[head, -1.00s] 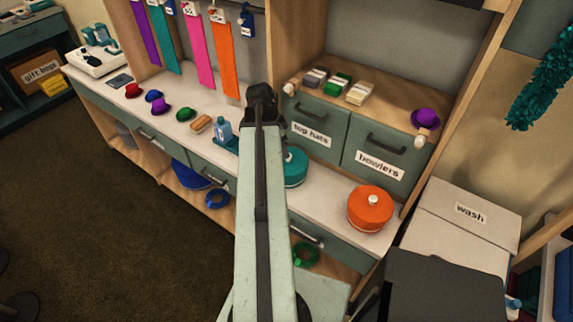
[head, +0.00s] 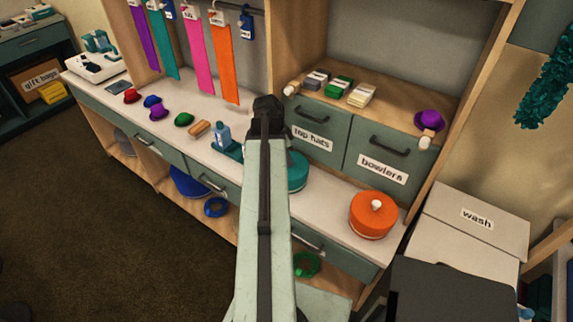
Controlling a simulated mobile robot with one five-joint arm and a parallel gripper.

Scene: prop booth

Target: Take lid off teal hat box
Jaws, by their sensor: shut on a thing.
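The teal hat box (head: 298,174) stands on the white counter below the drawer labelled "top hats". My arm covers its left part, so only its right side shows. I cannot see the knob of its lid, or tell whether the lid sits on the box. My arm runs up the middle of the view to a black joint just above and left of the box. My gripper is hidden behind the arm, so its jaws and anything in them do not show.
An orange hat box (head: 372,216) with a white knob stands to the right on the counter. Small hats lie further left. Drawers labelled "top hats" (head: 317,133) and "bowlers" (head: 376,165) rise behind. A "wash" box (head: 472,225) is at right.

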